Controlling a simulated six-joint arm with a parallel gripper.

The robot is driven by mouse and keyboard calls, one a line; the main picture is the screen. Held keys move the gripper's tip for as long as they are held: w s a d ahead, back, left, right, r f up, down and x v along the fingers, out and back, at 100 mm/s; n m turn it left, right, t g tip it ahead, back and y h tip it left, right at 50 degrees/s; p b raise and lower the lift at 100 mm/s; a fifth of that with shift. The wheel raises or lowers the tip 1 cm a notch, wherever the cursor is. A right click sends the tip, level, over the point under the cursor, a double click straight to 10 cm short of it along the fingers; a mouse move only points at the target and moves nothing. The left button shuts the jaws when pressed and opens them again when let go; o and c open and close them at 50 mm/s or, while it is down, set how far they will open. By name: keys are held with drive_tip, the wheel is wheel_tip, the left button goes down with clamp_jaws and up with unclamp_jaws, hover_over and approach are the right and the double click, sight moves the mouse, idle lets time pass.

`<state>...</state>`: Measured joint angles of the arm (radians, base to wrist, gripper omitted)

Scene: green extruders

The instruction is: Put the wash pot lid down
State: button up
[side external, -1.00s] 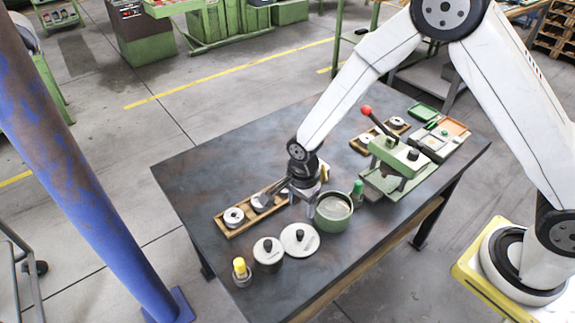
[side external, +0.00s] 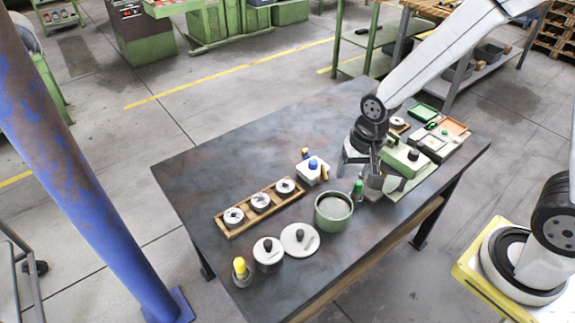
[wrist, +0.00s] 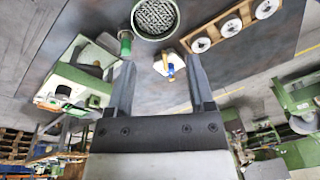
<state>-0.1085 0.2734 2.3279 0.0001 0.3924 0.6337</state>
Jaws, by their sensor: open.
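The wash pot lid (side external: 299,239), a pale round disc with a black knob, lies flat on the dark table. It is just left of and in front of the green wash pot (side external: 333,213). The pot stands open with a grey mesh inside; it also shows in the wrist view (wrist: 155,18). The lid does not show in the wrist view. My gripper (side external: 361,180) is open and empty, above the table behind and to the right of the pot, close to the green press. Its two fingers stand apart in the wrist view (wrist: 161,75).
A smaller lidded pot (side external: 268,254) and a yellow-capped bottle (side external: 241,270) stand at the front left. A wooden tray (side external: 230,233) holds three round parts. A white block (side external: 312,174) stands behind the pot; a green bottle (side external: 357,190) and green press (side external: 405,162) are close to my gripper.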

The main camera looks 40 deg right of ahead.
drive_tip(key=s+d+r+n, duration=0.3)
drive_tip(key=s+n, duration=0.2)
drive_tip(key=n, duration=0.1)
drive_tip(key=shift+s+d+t, duration=0.35)
drive_tip(key=shift+t, duration=0.05)
